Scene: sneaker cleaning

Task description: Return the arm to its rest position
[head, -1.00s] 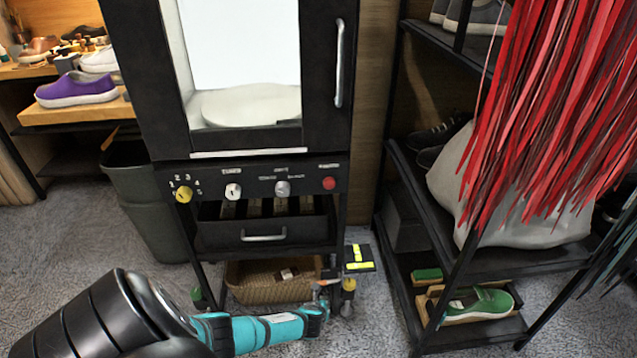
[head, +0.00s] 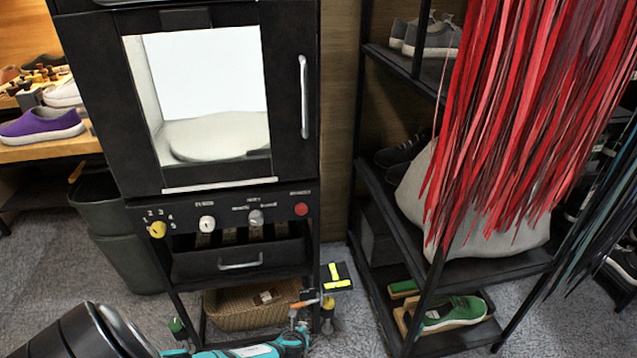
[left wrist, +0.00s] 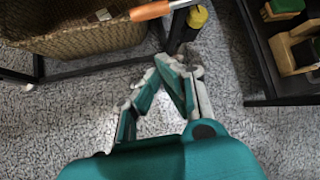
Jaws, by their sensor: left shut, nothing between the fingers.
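My left arm comes in at the lower left of the head view, and its teal gripper (head: 294,338) is low in front of the black cabinet (head: 110,120). The left wrist view shows the gripper's fingers (left wrist: 157,75) close together with nothing between them, above the grey carpet. The finger ends are near a yellow-capped post (left wrist: 196,17) and an orange-handled item (left wrist: 152,10). My right gripper is not in view.
A wicker basket (head: 240,312) sits under the cabinet. A black shelf rack (head: 385,215) stands right, with a green sneaker (head: 455,311) on its bottom shelf. Red strips (head: 510,120) hang in front. A dark bin (head: 115,235) stands left. Carpet (head: 350,325) is between cabinet and rack.

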